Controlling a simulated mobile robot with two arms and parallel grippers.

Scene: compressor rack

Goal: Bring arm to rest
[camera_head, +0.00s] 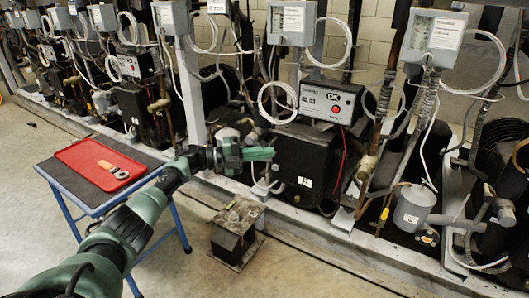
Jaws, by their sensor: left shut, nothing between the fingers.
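My left arm comes in from the bottom left and reaches up toward the middle of the head view. My left gripper (262,154) is at its end, shut and empty, in front of the compressor rack. In the picture it overlaps the left edge of a black compressor box (308,165); I cannot tell whether it touches. My right gripper is not in view.
A small blue-legged table (57,189) stands at the left. A red tray (90,151) on it holds a metal tool (113,169). A dark block (234,232) sits on the floor by the rack's rail (340,247). Open floor lies at the bottom centre.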

